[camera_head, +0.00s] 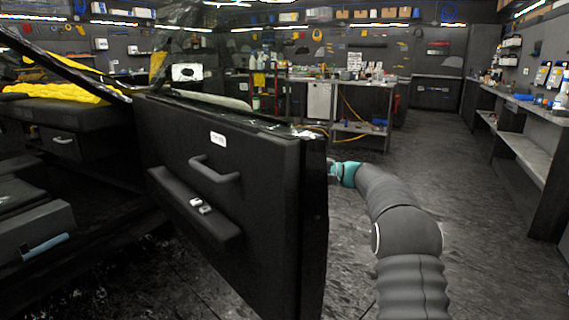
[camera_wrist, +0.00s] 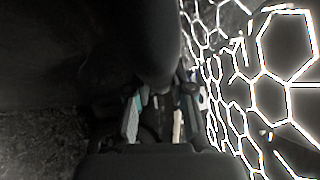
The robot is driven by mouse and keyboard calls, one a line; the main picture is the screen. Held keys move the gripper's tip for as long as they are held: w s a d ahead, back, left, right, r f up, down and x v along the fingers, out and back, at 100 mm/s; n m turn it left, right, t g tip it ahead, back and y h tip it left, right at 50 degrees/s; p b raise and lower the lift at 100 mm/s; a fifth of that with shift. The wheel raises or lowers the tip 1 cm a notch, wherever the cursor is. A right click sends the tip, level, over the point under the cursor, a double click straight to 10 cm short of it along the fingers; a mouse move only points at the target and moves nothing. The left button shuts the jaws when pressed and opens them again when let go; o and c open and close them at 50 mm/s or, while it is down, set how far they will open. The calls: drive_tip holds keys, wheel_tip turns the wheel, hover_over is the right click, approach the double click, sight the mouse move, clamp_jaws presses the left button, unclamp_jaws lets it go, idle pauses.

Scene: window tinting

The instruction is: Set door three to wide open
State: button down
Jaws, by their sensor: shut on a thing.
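A black car door (camera_head: 255,150) stands swung out from the car body in the head view. Its inner side faces me, with a grab handle (camera_head: 215,171), an armrest with switches (camera_head: 195,205) and a small white label (camera_head: 218,138) too small to read. My gripper (camera_head: 334,170) is at the door's free edge, on its far side, fingertips partly hidden by the door. In the wrist view the fingers of my gripper (camera_wrist: 160,112) close around a dark part of the door (camera_wrist: 155,45). The exact grip point is too dark to make out.
The open car interior with yellow cloth (camera_head: 60,93) is on the left. A workbench (camera_head: 362,125) stands at the back, and a long shelf bench (camera_head: 530,115) runs along the right wall. The floor (camera_head: 470,210) between door and right bench is clear.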

drive_tip(key=shift+d+r, duration=0.25)
drive_tip(key=shift+d, duration=0.4)
drive_tip(key=c, duration=1.4)
unclamp_jaws()
drive_tip(key=o, duration=0.4)
drive_tip(key=shift+w+d+t, duration=0.1)
drive_tip(key=shift+d+t, duration=0.3)
drive_tip(key=shift+d, duration=0.25)
drive_tip(key=s+d+f, duration=0.1)
drive_tip(key=d+f, duration=0.1)
drive_tip(key=d, duration=0.9)
drive_tip(key=shift+s, duration=0.2)
